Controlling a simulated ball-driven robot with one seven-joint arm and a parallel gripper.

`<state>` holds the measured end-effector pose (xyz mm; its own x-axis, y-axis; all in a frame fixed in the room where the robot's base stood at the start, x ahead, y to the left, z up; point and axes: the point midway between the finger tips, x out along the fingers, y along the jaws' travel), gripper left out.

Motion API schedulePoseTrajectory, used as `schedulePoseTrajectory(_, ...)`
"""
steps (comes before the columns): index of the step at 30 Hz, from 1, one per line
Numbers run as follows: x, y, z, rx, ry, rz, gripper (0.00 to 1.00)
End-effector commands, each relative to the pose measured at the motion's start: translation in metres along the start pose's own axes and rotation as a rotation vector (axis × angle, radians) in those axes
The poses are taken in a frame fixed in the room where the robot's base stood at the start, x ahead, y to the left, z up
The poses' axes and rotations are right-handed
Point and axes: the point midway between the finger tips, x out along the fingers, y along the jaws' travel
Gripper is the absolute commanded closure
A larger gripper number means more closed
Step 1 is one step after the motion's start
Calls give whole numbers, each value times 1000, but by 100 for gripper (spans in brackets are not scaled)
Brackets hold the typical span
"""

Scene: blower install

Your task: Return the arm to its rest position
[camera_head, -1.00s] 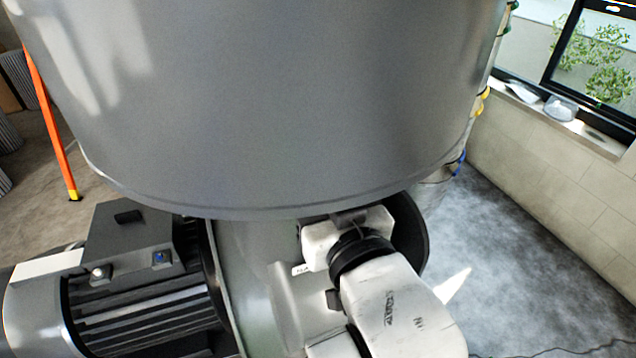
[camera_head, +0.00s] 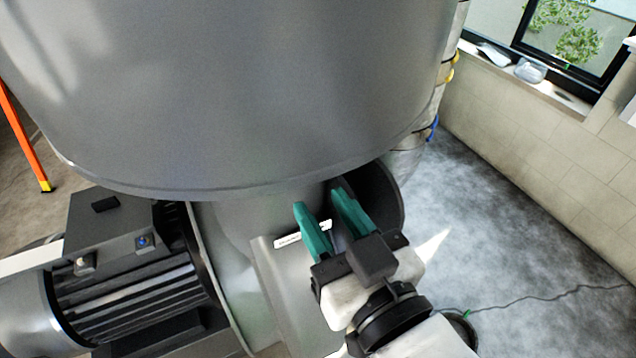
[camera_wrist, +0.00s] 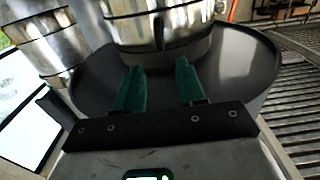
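My gripper (camera_head: 318,202) has two green fingers spread apart with nothing between them. In the head view it is at the lower middle, in front of the grey blower housing (camera_head: 235,240) and below the large grey cylinder (camera_head: 240,90). In the wrist view my gripper (camera_wrist: 158,75) points toward a shiny metal cylinder (camera_wrist: 165,25) standing on a dark round plate (camera_wrist: 245,65). I cannot tell whether the fingers touch the housing. My white forearm reaches in from the lower right of the head view.
A ribbed motor (camera_head: 130,285) adjoins the housing on the left. An orange post (camera_head: 25,140) stands at far left. A tiled wall (camera_head: 550,140) and window ledge (camera_head: 530,75) are on the right. The floor (camera_head: 480,220) before the wall is mostly clear, with a thin cable (camera_head: 540,298).

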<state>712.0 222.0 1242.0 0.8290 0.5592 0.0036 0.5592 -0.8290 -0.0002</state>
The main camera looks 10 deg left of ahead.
Motion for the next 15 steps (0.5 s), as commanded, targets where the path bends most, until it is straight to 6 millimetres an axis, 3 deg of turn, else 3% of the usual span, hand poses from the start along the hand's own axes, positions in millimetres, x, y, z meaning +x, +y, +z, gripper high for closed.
schedulePoseTrajectory(15, -6, 0, 0, 0, 2, -1, 61)
